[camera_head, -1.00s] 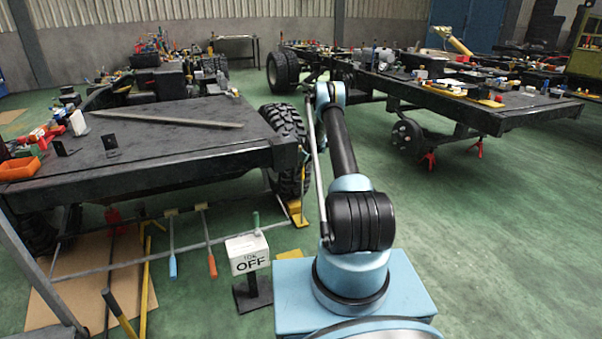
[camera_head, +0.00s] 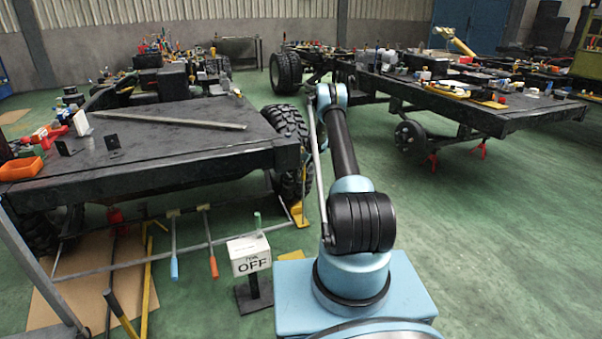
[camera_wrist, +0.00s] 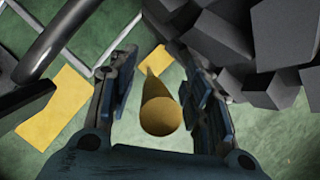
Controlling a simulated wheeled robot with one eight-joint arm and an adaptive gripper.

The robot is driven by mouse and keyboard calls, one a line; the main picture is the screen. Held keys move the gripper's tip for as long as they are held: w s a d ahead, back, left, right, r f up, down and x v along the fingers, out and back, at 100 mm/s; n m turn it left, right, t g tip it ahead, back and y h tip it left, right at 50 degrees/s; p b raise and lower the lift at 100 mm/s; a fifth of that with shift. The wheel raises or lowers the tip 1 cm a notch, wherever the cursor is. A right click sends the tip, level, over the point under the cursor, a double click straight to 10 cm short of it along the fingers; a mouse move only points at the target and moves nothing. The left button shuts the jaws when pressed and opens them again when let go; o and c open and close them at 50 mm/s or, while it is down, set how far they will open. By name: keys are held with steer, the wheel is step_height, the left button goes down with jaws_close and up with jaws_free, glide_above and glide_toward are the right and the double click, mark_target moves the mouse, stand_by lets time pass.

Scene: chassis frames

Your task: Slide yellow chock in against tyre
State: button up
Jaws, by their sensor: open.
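The yellow chock (camera_head: 300,214) stands on the green floor beside the front tyre (camera_head: 290,122) of the left chassis. Whether it touches the tyre cannot be told. In the wrist view my gripper (camera_wrist: 157,72) is open, with one finger on each side of a rounded yellow handle (camera_wrist: 161,114). The handle sits between the fingers, and neither finger visibly grips it. Dark tyre tread blocks (camera_wrist: 230,50) fill the upper right of the wrist view, close to the right finger. In the head view my arm hides my gripper.
The chassis deck (camera_head: 190,150) overhangs to the left. A white OFF sign (camera_head: 249,256) stands on the floor in front. Long-handled tools (camera_head: 209,245) hang below the deck. Yellow floor patches (camera_wrist: 52,110) and a dark curved bar (camera_wrist: 52,42) show at left. Open floor lies to the right.

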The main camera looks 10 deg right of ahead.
steer(key=s+d+r+n, duration=0.15)
steer(key=s+r, duration=0.35)
steer(key=r, duration=0.6)
steer(key=s+r+n, duration=0.3)
steer(key=s+r, duration=0.3)
steer(key=r, duration=0.4)
steer(key=s+d+r+n, duration=0.15)
steer(key=s+r, duration=0.35)
steer(key=r, duration=0.6)
steer(key=s+a+r+n+h, duration=0.1)
steer(key=s+r+n, duration=0.2)
steer(key=s+r, duration=0.5)
steer(key=s+a+r+n+h, duration=0.1)
steer(key=s+r+n, duration=0.25)
steer(key=s, duration=0.85)
steer(key=s+n, duration=0.7)
steer(key=s, duration=1.5)
steer(key=s+f+n, duration=0.3)
steer(key=s+f, duration=0.2)
steer(key=s, duration=0.5)
steer(key=s+d+f+n+h, duration=0.1)
steer(key=s+f+n, duration=0.3)
steer(key=s, duration=0.5)
steer(key=shift+s+f+g, duration=0.4)
steer(key=shift+f, duration=0.1)
